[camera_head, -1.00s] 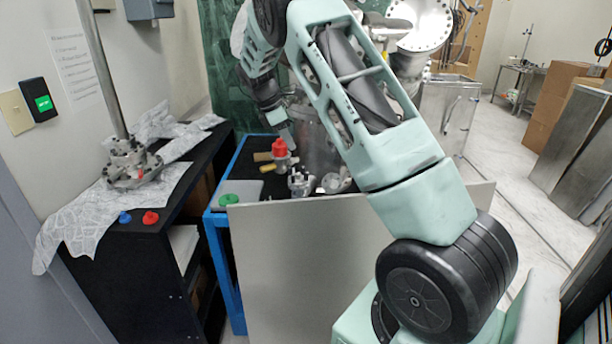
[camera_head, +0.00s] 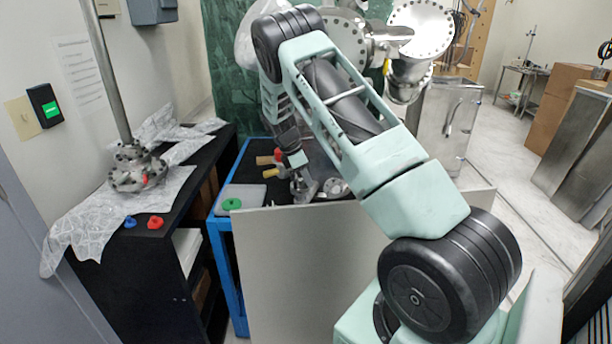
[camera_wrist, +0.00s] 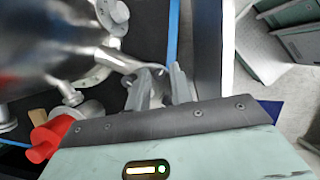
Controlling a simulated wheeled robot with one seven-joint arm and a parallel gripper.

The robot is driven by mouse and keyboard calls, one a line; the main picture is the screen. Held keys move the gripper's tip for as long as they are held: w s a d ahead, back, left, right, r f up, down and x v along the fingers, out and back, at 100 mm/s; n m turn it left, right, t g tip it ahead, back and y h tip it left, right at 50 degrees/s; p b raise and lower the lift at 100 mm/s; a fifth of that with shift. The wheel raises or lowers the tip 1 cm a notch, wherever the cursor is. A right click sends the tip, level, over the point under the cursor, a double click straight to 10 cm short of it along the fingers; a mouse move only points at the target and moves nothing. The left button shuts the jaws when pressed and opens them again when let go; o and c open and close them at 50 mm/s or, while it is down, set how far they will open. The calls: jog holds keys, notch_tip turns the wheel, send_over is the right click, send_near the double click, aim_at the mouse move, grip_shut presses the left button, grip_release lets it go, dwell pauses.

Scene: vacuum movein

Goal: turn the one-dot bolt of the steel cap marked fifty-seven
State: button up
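No number or dot marks are legible, so I cannot tell which steel cap is marked fifty-seven or which bolt has one dot. In the wrist view my gripper (camera_wrist: 164,80) has its two grey fingers a little apart, beside a shiny steel pipe (camera_wrist: 128,64). I cannot tell whether they touch or hold it. A round steel flange with bolt holes (camera_wrist: 112,14) lies at the upper left, and more steel fittings (camera_wrist: 88,112) lie left of the fingers. In the head view my arm hides much of the steel parts (camera_head: 332,187) on the table.
A red part (camera_wrist: 50,138) lies close to my gripper's left side. A green ring (camera_head: 231,204) sits on a grey tray at the table's left. A pale panel (camera_head: 310,260) stands before the table. A black shelf (camera_head: 150,270) holds a flange (camera_head: 137,170), red and blue knobs.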

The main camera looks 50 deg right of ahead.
grip_shut()
jog(key=m+y, duration=0.1)
jog(key=m, duration=0.2)
jog(key=m+g+p, duration=0.1)
jog(key=m, duration=0.2)
jog(key=shift+w+d+g+y, duration=0.2)
jog(key=shift+g+y, duration=0.1)
jog(key=shift+y, duration=0.1)
jog(key=m+y, duration=0.1)
jog(key=m, duration=0.4)
jog(key=shift+d+y, duration=0.15)
jog(key=shift+y, duration=0.25)
jog(key=m+y, duration=0.1)
jog(key=m, duration=0.3)
jog(key=shift+d+m+y+b, duration=0.1)
jog(key=shift+m+y+b, duration=0.2)
jog(key=shift+m+y, duration=0.1)
